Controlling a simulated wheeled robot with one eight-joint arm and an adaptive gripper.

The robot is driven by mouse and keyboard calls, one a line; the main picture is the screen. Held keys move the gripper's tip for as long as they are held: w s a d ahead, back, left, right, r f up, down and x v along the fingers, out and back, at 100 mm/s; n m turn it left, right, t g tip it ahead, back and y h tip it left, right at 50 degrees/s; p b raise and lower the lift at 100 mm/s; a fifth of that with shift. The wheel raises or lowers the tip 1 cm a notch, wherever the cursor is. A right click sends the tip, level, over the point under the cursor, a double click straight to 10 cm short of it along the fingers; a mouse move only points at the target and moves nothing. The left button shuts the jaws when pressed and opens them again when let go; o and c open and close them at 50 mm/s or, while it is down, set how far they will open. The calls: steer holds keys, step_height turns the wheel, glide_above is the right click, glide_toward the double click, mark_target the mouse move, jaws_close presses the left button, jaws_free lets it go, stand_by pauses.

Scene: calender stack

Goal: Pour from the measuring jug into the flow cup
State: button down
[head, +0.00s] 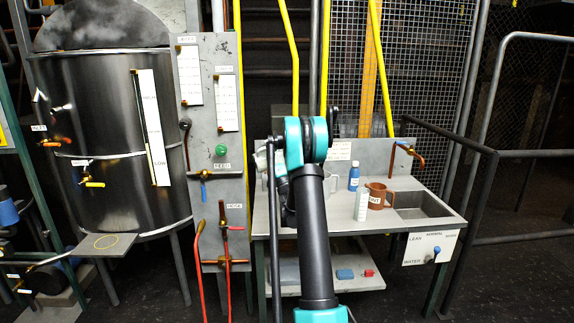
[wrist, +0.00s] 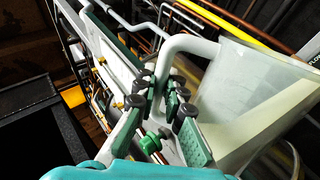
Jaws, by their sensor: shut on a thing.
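My gripper (wrist: 168,98) is shut on the handle of a pale translucent measuring jug (wrist: 255,75), which fills the right of the wrist view. A cream-coloured content shows in the jug's lower part. The jug's far side and base run out of the picture. In the head view my arm stands in front of the bench and hides my gripper and most of what is behind it. I cannot make out the flow cup in either view.
A sink (head: 420,204) with a copper tap (head: 408,150) is at right. A steel tank (head: 110,130) and valve panel (head: 222,110) stand left.

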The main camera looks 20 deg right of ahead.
mark_target(257, 165)
steer(key=shift+d+r+m+t+h+b, duration=0.1)
steer(key=shift+d+r+m+h+b, duration=0.15)
steer(key=shift+m+h+b, duration=0.3)
steer(key=shift+d+r+m+t+h+b, duration=0.15)
steer(key=shift+d+m+h+b, duration=0.25)
steer(key=shift+m+h, duration=0.35)
steer(key=shift+d+r+m+t+h+b, duration=0.1)
steer(key=shift+d+r+m+h+b, duration=0.15)
steer(key=shift+m+h+b, duration=0.35)
stand_by(0.9)
